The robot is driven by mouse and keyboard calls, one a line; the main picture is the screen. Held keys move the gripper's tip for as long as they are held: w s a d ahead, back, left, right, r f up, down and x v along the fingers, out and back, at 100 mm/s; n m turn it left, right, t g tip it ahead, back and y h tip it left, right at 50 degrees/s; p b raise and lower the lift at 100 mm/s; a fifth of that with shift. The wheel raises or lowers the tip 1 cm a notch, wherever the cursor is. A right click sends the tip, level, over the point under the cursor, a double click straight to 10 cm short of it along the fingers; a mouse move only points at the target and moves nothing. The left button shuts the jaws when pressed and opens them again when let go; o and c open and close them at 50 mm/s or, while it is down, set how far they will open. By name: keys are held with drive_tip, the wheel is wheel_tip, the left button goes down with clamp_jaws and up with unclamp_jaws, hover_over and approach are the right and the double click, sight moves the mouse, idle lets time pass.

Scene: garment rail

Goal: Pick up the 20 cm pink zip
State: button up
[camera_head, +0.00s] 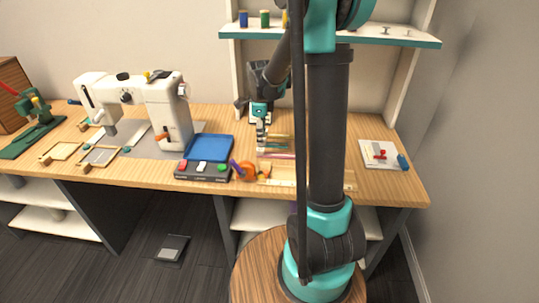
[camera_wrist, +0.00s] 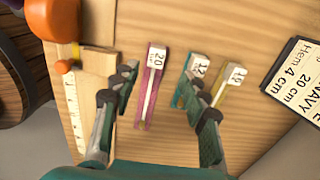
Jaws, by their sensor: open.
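The pink zip (camera_wrist: 150,92) lies on the wooden table with a white tag reading 20 at its upper end. In the wrist view it lies between the two fingers of my gripper (camera_wrist: 160,80), nearer the left finger. My gripper is open, with nothing held between its fingers. I cannot tell its height above the zip. A teal zip (camera_wrist: 194,84) tagged 12 lies to the right, partly behind the right finger. A yellow zip (camera_wrist: 226,80) lies further right. In the head view my gripper (camera_head: 261,138) is beside the zips, and the pink zip (camera_head: 279,156) shows as a thin line.
A ruler (camera_wrist: 74,108) and wooden block (camera_wrist: 97,65) lie left of the zips. A black-framed card (camera_wrist: 297,82) reading 20 cm is at right. A sewing machine (camera_head: 165,108), blue pad (camera_head: 209,147) and orange item (camera_head: 247,170) are left of my gripper. A shelf (camera_head: 400,38) hangs above.

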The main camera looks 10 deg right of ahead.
sight(261, 149)
drive_tip(key=shift+s+f, duration=0.15)
drive_tip(key=shift+f, duration=1.4)
drive_tip(key=shift+s+f, duration=0.15)
drive_tip(key=shift+f, duration=1.35)
drive_tip(key=shift+c, duration=0.4)
clamp_jaws()
